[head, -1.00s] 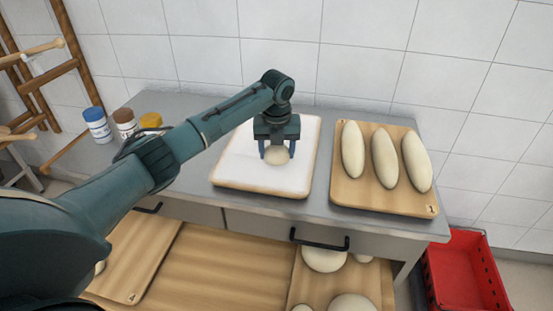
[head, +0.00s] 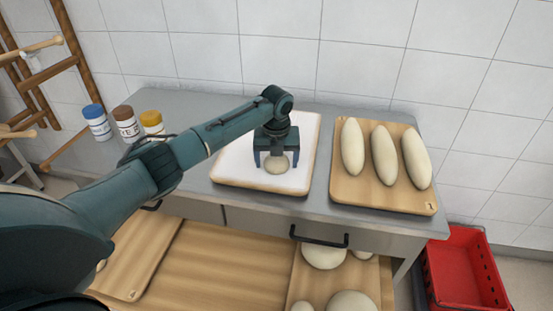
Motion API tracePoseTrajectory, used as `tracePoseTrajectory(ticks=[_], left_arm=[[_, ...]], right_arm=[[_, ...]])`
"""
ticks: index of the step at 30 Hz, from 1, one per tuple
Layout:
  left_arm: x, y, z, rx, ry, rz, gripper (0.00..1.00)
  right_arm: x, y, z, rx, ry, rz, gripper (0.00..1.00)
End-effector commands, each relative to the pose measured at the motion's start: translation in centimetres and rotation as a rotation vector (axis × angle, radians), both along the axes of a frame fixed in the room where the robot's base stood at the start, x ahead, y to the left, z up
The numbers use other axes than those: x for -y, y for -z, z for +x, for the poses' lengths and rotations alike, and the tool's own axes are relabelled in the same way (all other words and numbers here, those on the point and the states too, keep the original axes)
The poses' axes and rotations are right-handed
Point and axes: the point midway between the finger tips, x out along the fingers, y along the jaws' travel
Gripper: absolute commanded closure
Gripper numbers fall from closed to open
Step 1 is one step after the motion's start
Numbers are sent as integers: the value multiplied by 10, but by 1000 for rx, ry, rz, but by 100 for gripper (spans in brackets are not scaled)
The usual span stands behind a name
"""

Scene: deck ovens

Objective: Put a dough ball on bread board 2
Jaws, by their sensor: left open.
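A pale dough ball (head: 278,164) is between the fingers of my left gripper (head: 277,168), over the white-topped board (head: 228,178) on the grey table. The gripper points down and is open around the ball. The ball seems to rest on the white surface, though the fingers partly hide it. No number shows on this board. My right gripper is not in view. A wooden board marked 1 (head: 383,203) on the right holds three long loaves (head: 384,156). No board marked 2 can be made out.
A wooden board (head: 140,262) with a small unclear mark sits low at the left. Several dough pieces lie on another low board (head: 331,285). Three jars (head: 125,123) stand at the table's left end. A red crate (head: 465,272) is on the floor at right.

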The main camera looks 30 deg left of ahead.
Motion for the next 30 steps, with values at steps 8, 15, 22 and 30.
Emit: tracePoseTrajectory(ticks=[8,15,22,30], left_arm=[[0,-8,0,2,0,0,19],[2,-52,-4,6,1,0,19],[5,-98,-10,3,0,0,19],[6,-121,-13,0,-1,0,19]], right_arm=[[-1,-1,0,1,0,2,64],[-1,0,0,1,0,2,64],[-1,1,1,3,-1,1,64],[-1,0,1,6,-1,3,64]])
